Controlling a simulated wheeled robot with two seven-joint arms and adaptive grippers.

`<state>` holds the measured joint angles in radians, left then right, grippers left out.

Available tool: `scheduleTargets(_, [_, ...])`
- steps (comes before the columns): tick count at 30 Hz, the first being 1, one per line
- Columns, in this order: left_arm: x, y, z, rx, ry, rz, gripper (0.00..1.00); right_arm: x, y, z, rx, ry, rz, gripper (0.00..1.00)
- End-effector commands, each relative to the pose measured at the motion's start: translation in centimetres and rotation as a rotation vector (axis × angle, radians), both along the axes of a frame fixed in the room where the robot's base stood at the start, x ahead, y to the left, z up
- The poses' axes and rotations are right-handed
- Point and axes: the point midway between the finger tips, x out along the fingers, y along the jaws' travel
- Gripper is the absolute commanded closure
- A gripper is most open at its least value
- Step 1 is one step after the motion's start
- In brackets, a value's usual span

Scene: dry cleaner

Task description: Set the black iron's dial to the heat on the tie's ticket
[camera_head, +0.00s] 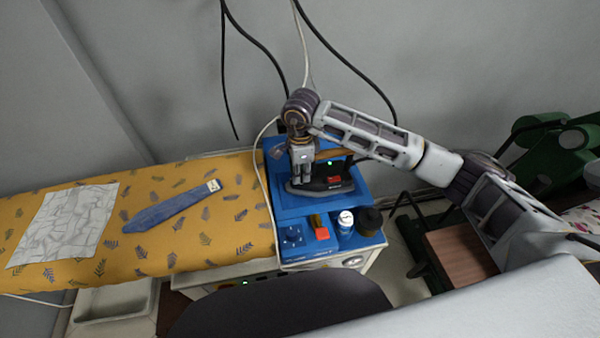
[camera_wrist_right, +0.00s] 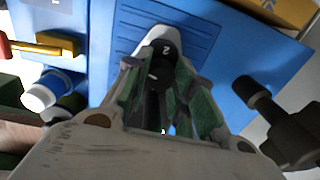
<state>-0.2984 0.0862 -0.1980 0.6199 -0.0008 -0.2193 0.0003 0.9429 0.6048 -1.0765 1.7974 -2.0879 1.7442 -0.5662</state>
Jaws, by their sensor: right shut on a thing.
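The black iron (camera_head: 325,186) with a wooden handle (camera_head: 336,154) sits on the blue station (camera_head: 292,209). My right gripper (camera_head: 302,172) is down over the left part of the iron. In the right wrist view my gripper (camera_wrist_right: 157,76) is shut on the iron's black dial (camera_wrist_right: 155,72). A white "2" shows on the dark face just beyond the fingertips; other markings are hidden. The blue tie (camera_head: 170,209) lies on the yellow board, and its pale ticket (camera_head: 213,185) is at its right end, too small to read. My left gripper is out of view.
A blue spray can (camera_head: 345,222), a dark round jar (camera_head: 369,220) and a red-orange item (camera_head: 321,233) stand at the station's front. A crinkled patterned cloth (camera_head: 63,225) lies at the left of the yellow board (camera_head: 247,235). Cables hang behind the iron.

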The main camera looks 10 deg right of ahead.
Motion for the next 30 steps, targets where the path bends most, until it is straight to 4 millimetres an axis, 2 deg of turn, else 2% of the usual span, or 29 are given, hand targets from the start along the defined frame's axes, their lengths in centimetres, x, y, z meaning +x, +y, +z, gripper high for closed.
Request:
scheduleTargets(6, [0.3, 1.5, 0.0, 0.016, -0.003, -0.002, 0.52, 0.1, 0.0, 0.1, 0.001, -0.004, -0.009, 0.99])
scheduleTargets(10, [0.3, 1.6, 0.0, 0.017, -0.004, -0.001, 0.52, 0.1, 0.0, 0.1, 0.001, -0.004, -0.008, 0.99])
scheduleTargets(11, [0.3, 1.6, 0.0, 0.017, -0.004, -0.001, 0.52, 0.1, 0.0, 0.1, 0.001, -0.004, -0.008, 0.71])
scheduleTargets(15, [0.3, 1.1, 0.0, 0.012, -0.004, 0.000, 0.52, 0.1, 0.0, 0.1, 0.001, -0.003, -0.008, 0.53])
scheduleTargets(23, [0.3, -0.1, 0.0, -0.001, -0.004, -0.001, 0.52, 0.0, 0.0, 0.1, 0.000, -0.001, -0.007, 0.52])
scheduleTargets(30, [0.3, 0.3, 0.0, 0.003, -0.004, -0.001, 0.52, 0.0, 0.0, 0.6, 0.001, -0.003, -0.007, 0.52])
